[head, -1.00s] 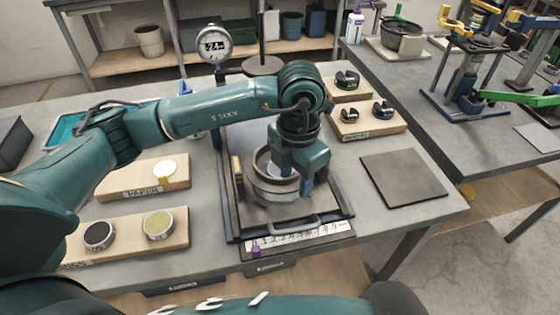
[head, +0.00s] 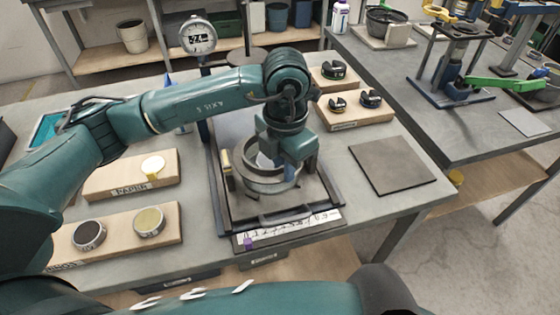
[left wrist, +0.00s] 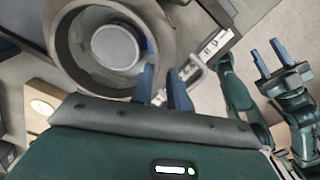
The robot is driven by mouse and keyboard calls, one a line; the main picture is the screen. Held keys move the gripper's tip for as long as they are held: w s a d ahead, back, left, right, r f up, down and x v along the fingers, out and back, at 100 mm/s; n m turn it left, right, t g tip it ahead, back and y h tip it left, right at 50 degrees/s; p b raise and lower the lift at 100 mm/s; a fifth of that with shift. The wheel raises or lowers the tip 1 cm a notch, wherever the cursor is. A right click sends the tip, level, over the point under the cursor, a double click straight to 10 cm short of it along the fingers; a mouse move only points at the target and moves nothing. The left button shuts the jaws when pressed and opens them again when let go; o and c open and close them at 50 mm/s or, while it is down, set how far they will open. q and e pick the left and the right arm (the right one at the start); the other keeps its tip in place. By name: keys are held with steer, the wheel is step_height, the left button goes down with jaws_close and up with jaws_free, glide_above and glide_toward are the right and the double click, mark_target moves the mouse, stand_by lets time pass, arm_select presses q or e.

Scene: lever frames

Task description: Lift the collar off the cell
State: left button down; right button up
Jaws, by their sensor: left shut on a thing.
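The collar is a grey metal ring (head: 249,184), in the head view over the framed base plate in the middle of the table. It also shows from above in the left wrist view (left wrist: 66,45). The cell's round pale top (left wrist: 117,46) shows inside the ring there. My left gripper (head: 286,172) is shut on the collar's wall at its right side; its blue fingers show in the left wrist view (left wrist: 164,88). Whether the collar is clear of the cell I cannot tell. My right gripper (left wrist: 270,60) is open and empty at the right of the left wrist view.
A dial gauge (head: 197,36) stands behind the base plate. Wooden boards with discs (head: 115,240) lie to the left. Boards with dark clips (head: 345,124) lie behind right. A dark flat mat (head: 391,163) is bare at the right. A ruler strip (head: 290,228) lies in front.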

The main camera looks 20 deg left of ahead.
arm_select(q)
step_height(320, 180, up, 22)
steer(key=p, duration=0.3)
stand_by(0.9)
